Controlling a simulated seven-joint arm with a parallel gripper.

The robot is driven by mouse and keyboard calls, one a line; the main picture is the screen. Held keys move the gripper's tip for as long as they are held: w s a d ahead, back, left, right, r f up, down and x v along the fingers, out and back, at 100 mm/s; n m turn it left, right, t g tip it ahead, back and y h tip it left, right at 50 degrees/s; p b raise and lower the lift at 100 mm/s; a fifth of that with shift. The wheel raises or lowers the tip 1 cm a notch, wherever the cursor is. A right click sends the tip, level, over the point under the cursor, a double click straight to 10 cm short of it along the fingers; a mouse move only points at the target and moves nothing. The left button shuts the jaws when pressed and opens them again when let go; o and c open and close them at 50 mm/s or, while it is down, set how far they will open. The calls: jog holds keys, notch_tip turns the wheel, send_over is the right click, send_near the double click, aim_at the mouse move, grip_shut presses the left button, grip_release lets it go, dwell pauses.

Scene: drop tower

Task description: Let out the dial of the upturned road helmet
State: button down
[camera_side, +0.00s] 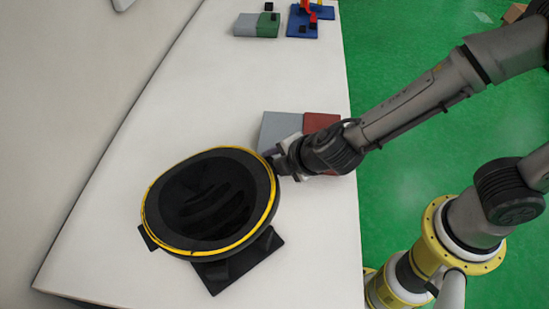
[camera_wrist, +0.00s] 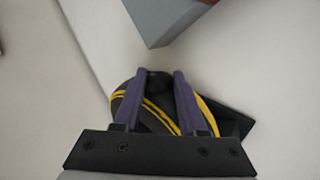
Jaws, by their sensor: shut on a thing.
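The upturned road helmet (camera_side: 160,190) is black with a yellow rim band and sits open side up on a dark stand (camera_side: 240,265). My gripper (camera_side: 278,163) is at the helmet's right edge in the side view. In the wrist view, the two purple fingers of my gripper (camera_wrist: 159,76) are shut on a small dark round knob, the dial (camera_wrist: 157,82). The helmet (camera_wrist: 160,112) shows between and beside the fingers, with its yellow stripes. In the side view the dial is hidden behind my gripper.
A grey and red block (camera_side: 280,128) lies on the white table (camera_side: 130,130) just behind my gripper. Grey-green (camera_side: 247,25) and blue (camera_side: 303,25) pieces stand at the far end. The table left of the helmet is clear.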

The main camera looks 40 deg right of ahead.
jog(key=shift+s+f+t, duration=0.1)
jog(key=shift+f+t, duration=0.05)
jog(key=shift+t, duration=0.95)
jog(key=shift+s+f+t, duration=0.1)
jog(key=shift+f+t, duration=0.1)
jog(key=shift+t, duration=0.9)
jog(key=shift+s+f+t, duration=0.1)
jog(key=shift+f+t, duration=0.05)
jog(key=shift+t, duration=0.95)
jog(key=shift+d, duration=0.1)
jog(key=shift+c, duration=2.2)
grip_release()
